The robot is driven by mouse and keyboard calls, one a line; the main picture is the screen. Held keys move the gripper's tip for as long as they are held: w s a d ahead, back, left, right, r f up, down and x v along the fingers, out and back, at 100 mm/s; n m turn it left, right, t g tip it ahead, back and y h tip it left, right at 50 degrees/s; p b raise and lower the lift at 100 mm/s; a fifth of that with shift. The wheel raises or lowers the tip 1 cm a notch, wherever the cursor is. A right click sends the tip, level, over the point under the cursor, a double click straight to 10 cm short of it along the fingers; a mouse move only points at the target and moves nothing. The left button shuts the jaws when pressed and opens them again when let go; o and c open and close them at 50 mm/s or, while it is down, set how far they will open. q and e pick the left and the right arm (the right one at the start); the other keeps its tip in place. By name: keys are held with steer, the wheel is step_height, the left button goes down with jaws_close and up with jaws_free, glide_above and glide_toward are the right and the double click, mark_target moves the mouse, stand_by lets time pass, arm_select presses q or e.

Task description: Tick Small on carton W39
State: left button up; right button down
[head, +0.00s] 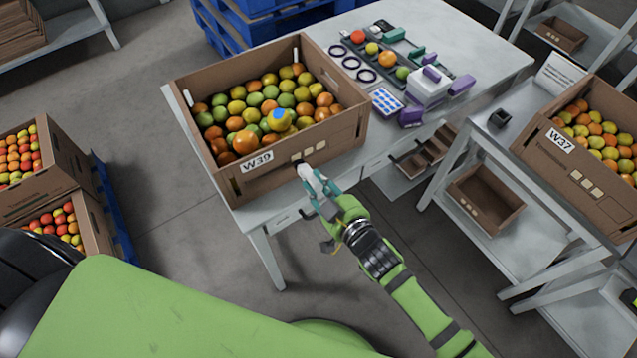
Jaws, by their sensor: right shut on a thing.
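Carton W39 (215,172) is an open brown box full of green, yellow and orange tomatoes on the white table. Its front wall bears a white W39 label (257,161) and a row of three small pale squares (309,152). Writing and any mark on these squares are too small to read. My right gripper (322,187) is in front of this wall, just below the squares, shut on a white marker (308,175). The marker's dark tip end points at the wall near the leftmost squares; I cannot tell if it touches. My left gripper is out of view.
On the table (470,45) behind the carton are purple rings (351,62), a tray with sample tomatoes, a blue-dotted card (386,102) and purple-handled items. Carton W37 (545,165) stands on the right table. Filled cartons (75,170) stand at left.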

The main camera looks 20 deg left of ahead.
steer(key=shift+w+a, duration=0.25)
steer(key=shift+a, duration=0.1)
stand_by(0.7)
steer(key=shift+w+d+r+p, duration=0.25)
steer(key=shift+w+r+p, duration=0.1)
steer(key=shift+r, duration=0.1)
stand_by(0.3)
steer(key=shift+s+a+f+b, duration=0.3)
steer(key=shift+s+f+b, duration=0.1)
steer(key=shift+f, duration=0.1)
stand_by(0.4)
steer(key=shift+w+r, duration=0.1)
steer(key=shift+r, duration=0.05)
steer(key=shift+d, duration=0.1)
steer(key=shift+s+d+p, duration=0.25)
steer(key=shift+d+p, duration=0.05)
steer(key=shift+p, duration=0.2)
steer(key=shift+f+p+v, duration=0.25)
steer(key=shift+p+v, duration=0.35)
steer(key=shift+v, duration=0.55)
steer(key=shift+f+p+v, duration=0.25)
steer(key=shift+p+v, duration=0.3)
steer(key=shift+v, duration=0.6)
steer(key=shift+s+d, duration=0.25)
